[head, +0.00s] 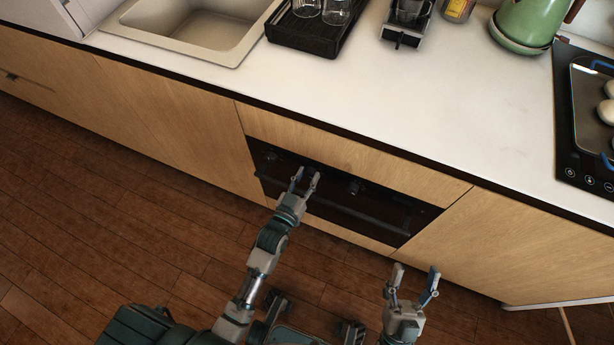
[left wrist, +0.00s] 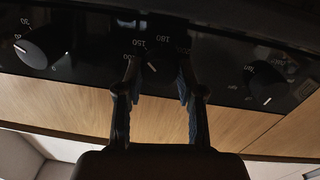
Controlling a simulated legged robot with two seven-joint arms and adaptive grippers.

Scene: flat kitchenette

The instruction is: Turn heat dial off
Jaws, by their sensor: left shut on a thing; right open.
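The black oven front (head: 400,215) is set into the wooden cabinets and carries a row of dark dials. My left gripper (head: 304,177) is at this panel, shut on the middle dial (left wrist: 155,50). The left-hand dial (left wrist: 47,46) and right-hand dial (left wrist: 269,86) in that view are untouched. My right gripper (head: 415,275) is open and empty, low in front of the oven's right side.
A white counter (head: 440,95) overhangs the oven, with a sink (head: 190,30), a black tray (head: 312,35) with glasses, a green kettle (head: 528,22) and a cooktop (head: 572,120). An oven handle bar runs below the dials. The wooden floor (head: 110,210) is clear.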

